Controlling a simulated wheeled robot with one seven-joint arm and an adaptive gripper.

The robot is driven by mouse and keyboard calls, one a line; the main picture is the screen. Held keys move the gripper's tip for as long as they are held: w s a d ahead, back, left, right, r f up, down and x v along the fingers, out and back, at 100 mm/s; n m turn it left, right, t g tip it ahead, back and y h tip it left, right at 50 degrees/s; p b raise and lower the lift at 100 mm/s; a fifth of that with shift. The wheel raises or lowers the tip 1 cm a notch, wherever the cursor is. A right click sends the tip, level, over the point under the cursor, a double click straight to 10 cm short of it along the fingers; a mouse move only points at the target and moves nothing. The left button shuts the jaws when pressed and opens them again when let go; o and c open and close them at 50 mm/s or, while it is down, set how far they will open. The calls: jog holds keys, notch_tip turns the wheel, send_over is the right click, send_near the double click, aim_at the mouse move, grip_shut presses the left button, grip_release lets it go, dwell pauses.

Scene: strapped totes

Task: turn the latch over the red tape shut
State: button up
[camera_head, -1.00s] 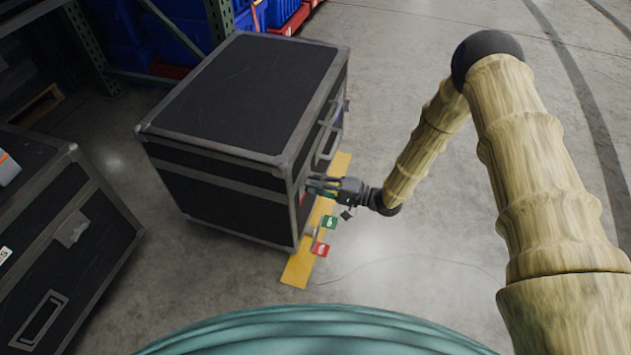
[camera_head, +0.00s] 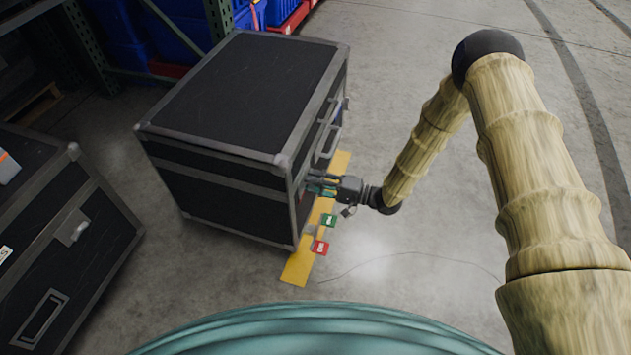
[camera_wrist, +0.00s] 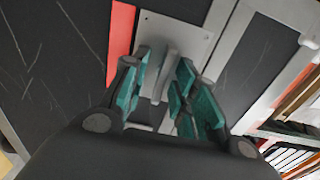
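The black case (camera_head: 240,95) with grey metal edges stands on the floor. In the wrist view a grey latch plate (camera_wrist: 190,32) is fixed to its side, with a narrow upright latch handle (camera_wrist: 167,72) sticking out. The red tape (camera_wrist: 121,42) runs beside the plate on the left. My gripper (camera_head: 312,182) is at the case's right side. In the wrist view its teal-padded fingers (camera_wrist: 165,88) stand apart, one on each side of the handle. I cannot tell whether either pad touches it. The fingers partly hide the latch's lower part and the tape's lower end.
A green tag (camera_head: 329,220) and a red tag (camera_head: 320,247) show beside the case, near a yellow floor strip (camera_head: 296,270). A second black case (camera_head: 95,225) stands at the left. A rack with blue bins (camera_head: 180,40) is behind. The floor to the right is open.

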jog(key=v, duration=1.2)
dwell(0.5)
